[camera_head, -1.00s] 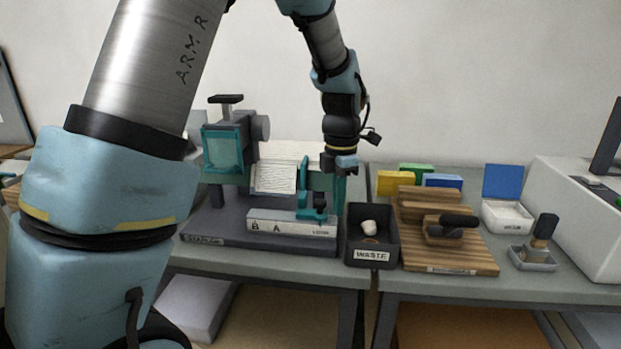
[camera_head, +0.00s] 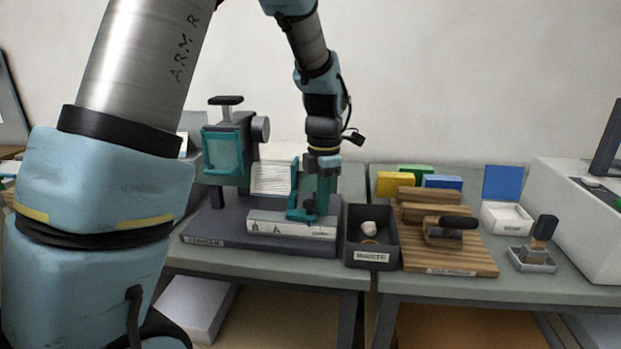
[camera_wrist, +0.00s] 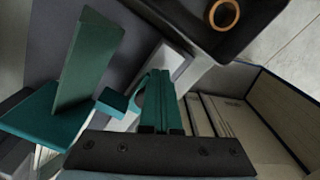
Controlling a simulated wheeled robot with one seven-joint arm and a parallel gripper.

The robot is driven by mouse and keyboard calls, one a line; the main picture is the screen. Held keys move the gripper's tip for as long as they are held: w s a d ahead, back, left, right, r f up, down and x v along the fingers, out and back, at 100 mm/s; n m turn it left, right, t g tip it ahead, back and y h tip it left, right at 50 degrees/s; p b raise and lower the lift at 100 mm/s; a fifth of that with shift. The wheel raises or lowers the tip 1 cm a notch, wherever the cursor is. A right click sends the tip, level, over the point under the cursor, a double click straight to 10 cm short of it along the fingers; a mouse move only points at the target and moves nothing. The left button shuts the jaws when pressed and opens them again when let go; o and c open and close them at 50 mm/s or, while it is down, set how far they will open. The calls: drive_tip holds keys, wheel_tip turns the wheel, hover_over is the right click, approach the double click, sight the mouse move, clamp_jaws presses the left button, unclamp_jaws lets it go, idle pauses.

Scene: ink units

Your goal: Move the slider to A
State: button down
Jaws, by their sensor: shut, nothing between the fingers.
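The teal slider (camera_head: 294,190), with an upright plate and a dark knob, sits on the white rail (camera_head: 290,231) of the stapler unit. The rail is marked B at the left and A just right of it. The slider stands to the right of the A mark. My gripper (camera_head: 322,205) is shut and empty, pointing down at the slider's right side. In the wrist view, the slider's plate (camera_wrist: 87,60) is on the left, and my teal fingers (camera_wrist: 158,95) are together close beside its small block (camera_wrist: 113,103). I cannot tell whether they touch.
A dark waste bin (camera_head: 371,256) with a white lump and a ring stands just right of the unit. A wooden board (camera_head: 470,258) with a dark-handled tool lies farther right. The stapler head (camera_head: 225,150) rises at the left, with a paper stack behind the rail.

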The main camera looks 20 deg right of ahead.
sight(296, 212)
drive_tip(key=shift+w+a+p, duration=0.1)
drive_tip(key=shift+w+a, duration=0.4)
drive_tip(key=shift+a, duration=0.6)
drive_tip(key=shift+w+a+p, duration=0.1)
drive_tip(key=shift+w+a, duration=0.45)
drive_tip(key=shift+a, duration=0.6)
drive_tip(key=shift+w+a+p, duration=0.1)
drive_tip(key=shift+w+a, duration=0.4)
drive_tip(key=shift+a, duration=0.6)
drive_tip(key=shift+s+d, duration=0.1)
drive_tip(key=shift+d, duration=0.05)
drive_tip(key=shift+s+d+r+p, duration=0.1)
drive_tip(key=shift+s+d+p, duration=0.1)
drive_tip(key=shift+d+p, duration=0.3)
wheel_tip(296, 212, up, 7)
drive_tip(key=p, duration=0.6)
drive_tip(key=shift+p, duration=0.35)
